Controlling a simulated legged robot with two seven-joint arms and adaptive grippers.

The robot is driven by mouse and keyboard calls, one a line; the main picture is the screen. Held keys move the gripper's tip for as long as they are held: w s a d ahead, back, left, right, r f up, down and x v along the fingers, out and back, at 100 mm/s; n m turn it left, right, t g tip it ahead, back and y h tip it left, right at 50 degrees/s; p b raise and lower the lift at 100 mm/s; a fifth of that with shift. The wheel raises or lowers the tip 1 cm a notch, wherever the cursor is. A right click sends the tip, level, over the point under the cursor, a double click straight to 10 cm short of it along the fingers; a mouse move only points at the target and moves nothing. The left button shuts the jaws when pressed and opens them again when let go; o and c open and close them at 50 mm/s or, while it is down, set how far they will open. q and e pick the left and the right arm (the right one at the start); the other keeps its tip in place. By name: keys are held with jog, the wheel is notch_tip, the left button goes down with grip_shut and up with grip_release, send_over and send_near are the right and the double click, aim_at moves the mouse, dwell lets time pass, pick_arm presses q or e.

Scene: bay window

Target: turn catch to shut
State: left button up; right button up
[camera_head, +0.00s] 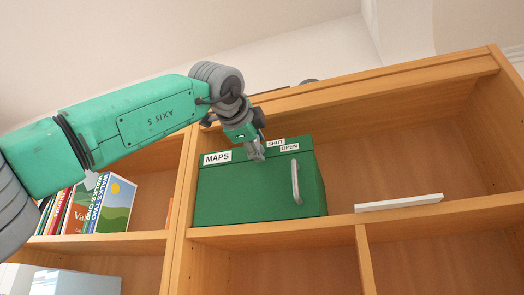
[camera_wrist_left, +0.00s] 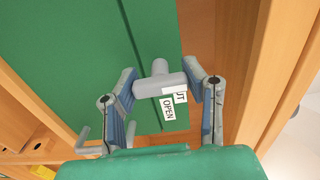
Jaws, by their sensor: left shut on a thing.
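A green box (camera_head: 240,196) labelled MAPS stands in the shelf, with a grey upright pull handle (camera_head: 296,183) on its front. White SHUT (camera_head: 276,142) and OPEN (camera_head: 290,148) labels sit near its top edge. In the left wrist view the catch (camera_wrist_left: 158,90) is a grey bar on a short round stem, in front of the green face. It partly covers the SHUT label (camera_wrist_left: 181,97); the OPEN label (camera_wrist_left: 168,109) is clear beside it. My left gripper (camera_head: 257,152) is shut on the catch, one finger at each end of the bar (camera_wrist_left: 167,88). It hides the catch in the head view.
The wooden bookcase (camera_head: 405,209) surrounds the box, with an upright post close on its left. A white flat piece (camera_head: 399,203) lies on the shelf to the right. Several books (camera_head: 88,205) stand in the left bay. The shelf space right of the box is mostly free.

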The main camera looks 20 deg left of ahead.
pick_arm(q)
jog(key=shift+f, duration=0.15)
jog(key=o, duration=1.2)
jog(key=shift+s+a, duration=0.15)
jog(key=shift+s, duration=0.05)
jog(key=shift+s+a, duration=0.15)
jog(key=s, duration=1.2)
jog(key=shift+a, duration=0.45)
jog(key=shift+d, duration=0.2)
jog(key=shift+a, duration=0.15)
